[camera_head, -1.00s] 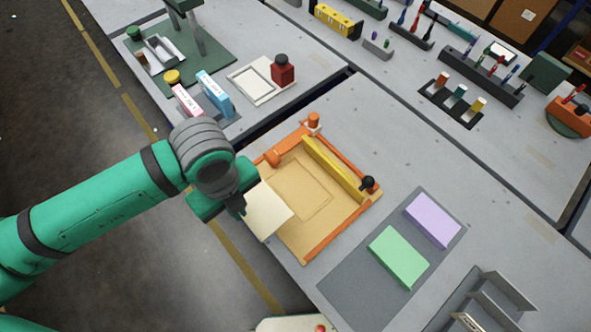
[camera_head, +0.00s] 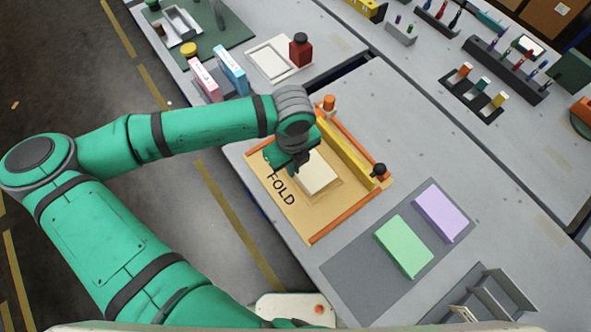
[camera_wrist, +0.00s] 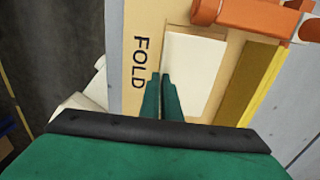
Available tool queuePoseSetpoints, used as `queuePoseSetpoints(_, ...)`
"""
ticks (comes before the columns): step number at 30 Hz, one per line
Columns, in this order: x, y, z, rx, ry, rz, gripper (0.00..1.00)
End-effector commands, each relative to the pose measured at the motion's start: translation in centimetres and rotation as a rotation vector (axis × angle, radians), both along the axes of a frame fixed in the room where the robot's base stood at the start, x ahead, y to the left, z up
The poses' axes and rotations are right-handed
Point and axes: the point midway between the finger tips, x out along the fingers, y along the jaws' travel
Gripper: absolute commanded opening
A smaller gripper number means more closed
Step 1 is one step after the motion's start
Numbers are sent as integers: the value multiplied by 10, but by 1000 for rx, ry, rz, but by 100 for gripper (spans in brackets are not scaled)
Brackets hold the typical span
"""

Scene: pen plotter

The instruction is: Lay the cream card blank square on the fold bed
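The cream card blank (camera_head: 318,176) is over the middle of the tan fold bed (camera_head: 305,222), within or just above its outlined rectangle. Whether it touches the bed cannot be told. My gripper (camera_head: 293,170) is at the card's left edge, its fingers close together and shut on that edge. In the wrist view the fingertips (camera_wrist: 161,77) meet the left edge of the card (camera_wrist: 197,70), which looks roughly in line with the bed. The word FOLD shows on the bed (camera_wrist: 127,40) left of the card. My fingers hide the card's near corner.
A yellow bar (camera_head: 347,161) with a black knob (camera_head: 379,170) runs along the bed's right side. Orange rails (camera_head: 345,213) edge the bed. Green (camera_head: 403,246) and lilac (camera_head: 440,215) blocks lie on a grey mat (camera_head: 360,280) at lower right. Pink and blue boxes (camera_head: 231,68) stand behind.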

Motion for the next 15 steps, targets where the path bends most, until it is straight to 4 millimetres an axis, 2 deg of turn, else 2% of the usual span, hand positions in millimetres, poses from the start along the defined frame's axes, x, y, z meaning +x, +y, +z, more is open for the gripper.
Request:
queuePoseSetpoints(5, 5, -7, -10, -1, 2, -1, 0)
queuePoseSetpoints(12, 5, -7, -40, -1, 1, 0, 0)
queuePoseSetpoints(15, 5, -7, -41, 0, 0, 0, 0)
